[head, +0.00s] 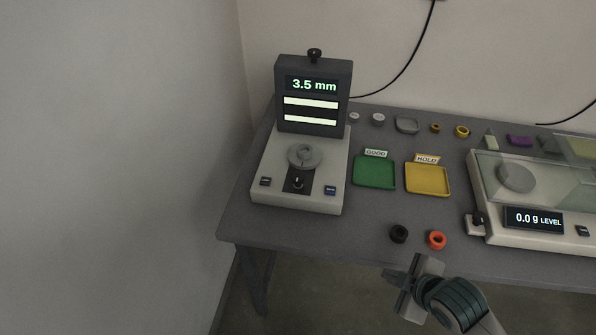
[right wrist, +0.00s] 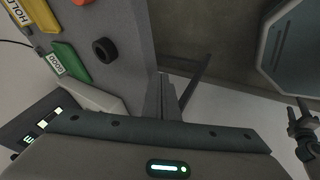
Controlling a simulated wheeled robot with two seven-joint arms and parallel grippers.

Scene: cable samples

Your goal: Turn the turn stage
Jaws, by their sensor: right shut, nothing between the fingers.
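The turn stage (head: 305,156) is a round grey disc on top of a pale measuring device (head: 262,186) at the left end of the table. A small coiled piece seems to lie on the disc. The device's dark display (head: 312,86) reads 3.5 mm above two bright bars. My right gripper (head: 408,282) is shut and empty, in front of the table's front edge and well apart from the stage. In the right wrist view its fingers (right wrist: 161,97) are together, and the stage cannot be made out.
A green GOOD tray (head: 375,172) and a yellow HOLD tray (head: 428,180) lie right of the device. A black ring (head: 398,233) and an orange ring (head: 437,239) lie near the front edge. A scale (head: 500,232) reading 0.0 g stands at right. Small parts line the back.

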